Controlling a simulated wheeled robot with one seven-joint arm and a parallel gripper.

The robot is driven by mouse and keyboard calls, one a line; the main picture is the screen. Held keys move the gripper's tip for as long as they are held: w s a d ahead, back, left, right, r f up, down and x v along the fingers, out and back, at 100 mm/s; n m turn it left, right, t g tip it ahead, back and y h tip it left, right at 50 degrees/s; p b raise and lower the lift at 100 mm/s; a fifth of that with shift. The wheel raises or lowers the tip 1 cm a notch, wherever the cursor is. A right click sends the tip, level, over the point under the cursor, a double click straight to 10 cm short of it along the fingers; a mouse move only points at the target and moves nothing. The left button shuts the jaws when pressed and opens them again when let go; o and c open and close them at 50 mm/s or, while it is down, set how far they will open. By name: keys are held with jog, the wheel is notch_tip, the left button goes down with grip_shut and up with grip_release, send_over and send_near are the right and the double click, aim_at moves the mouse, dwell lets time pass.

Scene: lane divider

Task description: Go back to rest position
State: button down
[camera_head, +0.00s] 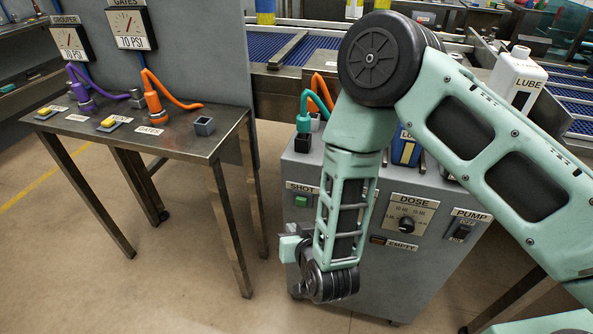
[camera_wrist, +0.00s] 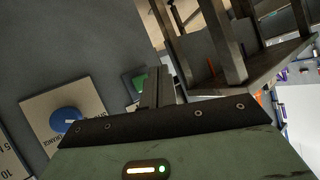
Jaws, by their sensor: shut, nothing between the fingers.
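My gripper (camera_wrist: 158,86) shows in the wrist view as dark fingers pressed together with nothing between them. In the head view my teal arm reaches down from the right across the grey dosing cabinet (camera_head: 375,290), and its wrist hangs in front of the cabinet's left side. The fingertips are not clear there. In the wrist view the gripper is near a grey panel with a blue knob (camera_wrist: 66,120) on a pale label and a green button (camera_wrist: 137,84) by the fingers. I cannot tell whether the fingers touch anything.
A metal table (camera_head: 190,145) with purple (camera_head: 82,90) and orange (camera_head: 153,100) hose fittings stands left. The cabinet front bears a green SHOT button (camera_head: 301,201), a DOSE knob (camera_head: 407,225) and a PUMP switch (camera_head: 461,231). A blue conveyor (camera_head: 275,46) runs behind. Floor at lower left is clear.

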jog(key=s+a+r+n+g+y+p, duration=0.1)
jog(key=s+r+n+g, duration=0.15)
jog(key=r, duration=0.45)
jog(key=s+a+r+n+g+y+p, duration=0.1)
jog(key=s+r+g, duration=0.25)
jog(key=r, duration=0.45)
jog(key=s+d+r+n+g+h+p, duration=0.2)
jog(key=s+d+r+g+h, duration=0.3)
jog(key=s+d+r, duration=0.8)
jog(key=s+d+n, duration=0.1)
jog(key=s, duration=0.2)
jog(key=shift+r+g, duration=0.35)
jog(key=shift+g, duration=0.05)
